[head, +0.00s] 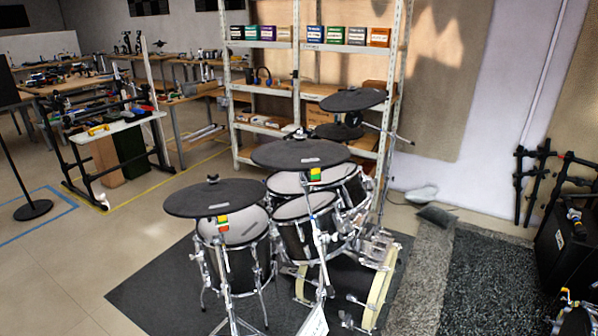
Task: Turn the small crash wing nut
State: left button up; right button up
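An electronic drum kit stands in the middle of the head view, with several dark mesh cymbal pads on chrome stands. The front left cymbal (225,199) has a small wing nut (213,180) at its top centre. The larger middle cymbal (280,154) has another wing nut (300,134) on top. A back cymbal (353,100) sits higher, above a further dark pad (338,132). I cannot tell by label which is the small crash. Neither of my grippers is in view.
Mesh drums (238,255) and a bass drum (350,285) stand under the cymbals on a dark mat (150,286). A metal shelf (268,88) stands behind. A black amplifier (566,250) is at the right. Tiled floor at the left front is clear.

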aim_at(300, 136)
jog(key=u, duration=0.3)
jog(key=i+l+u, duration=0.15)
jog(key=u, duration=0.25)
jog(key=i+l+u, duration=0.1)
jog(key=l+u, duration=0.35)
jog(key=i+l+u, duration=0.1)
jog(key=u, duration=0.3)
